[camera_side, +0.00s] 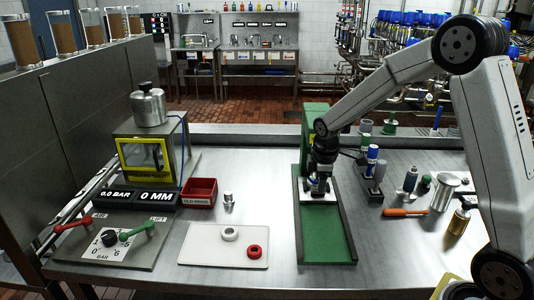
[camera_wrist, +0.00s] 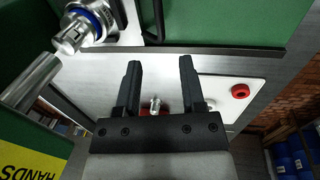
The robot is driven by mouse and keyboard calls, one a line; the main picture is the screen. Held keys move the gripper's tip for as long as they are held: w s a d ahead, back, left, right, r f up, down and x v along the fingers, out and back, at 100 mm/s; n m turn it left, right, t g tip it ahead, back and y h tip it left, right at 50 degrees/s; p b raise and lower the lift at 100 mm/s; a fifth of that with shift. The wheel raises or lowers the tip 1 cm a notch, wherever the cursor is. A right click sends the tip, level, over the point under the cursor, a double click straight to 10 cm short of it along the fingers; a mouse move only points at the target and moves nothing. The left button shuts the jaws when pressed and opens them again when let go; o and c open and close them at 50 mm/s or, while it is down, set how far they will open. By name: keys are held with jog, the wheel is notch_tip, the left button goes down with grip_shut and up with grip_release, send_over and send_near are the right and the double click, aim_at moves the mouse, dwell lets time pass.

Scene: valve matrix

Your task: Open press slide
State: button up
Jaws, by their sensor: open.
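The press is a green stand (camera_side: 314,118) with a long green bed (camera_side: 325,238) running toward the camera. A light slide plate (camera_side: 312,200) sits at the bed's far end, under the press. My gripper (camera_side: 320,183) is low at this plate and hides part of it. In the wrist view my gripper (camera_wrist: 160,63) is open, with nothing seen held between its fingers. A thin dark upright bar, seemingly a handle (camera_wrist: 157,20), shows beyond the gap between the fingertips. A metal fitting with a blue ring (camera_wrist: 82,28) rests on the plate at upper left. Contact with the bar cannot be told.
A white mat (camera_side: 205,250) with a white ring and a red ring (camera_side: 254,251) lies to the left. A red bin (camera_side: 199,191) and a small metal fitting (camera_side: 228,199) stand behind it. Bottles, an orange-handled tool (camera_side: 403,212) and metal cylinders stand right of the bed.

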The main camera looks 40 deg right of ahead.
aim_at(317, 202)
jog(key=shift+w+d+f, duration=0.15)
jog(key=shift+f, duration=1)
jog(key=shift+w+d+f, duration=0.15)
jog(key=shift+w+f, duration=0.05)
jog(key=shift+f, duration=0.95)
jog(key=shift+w+d+f, duration=0.15)
jog(key=shift+f, duration=1)
grip_shut()
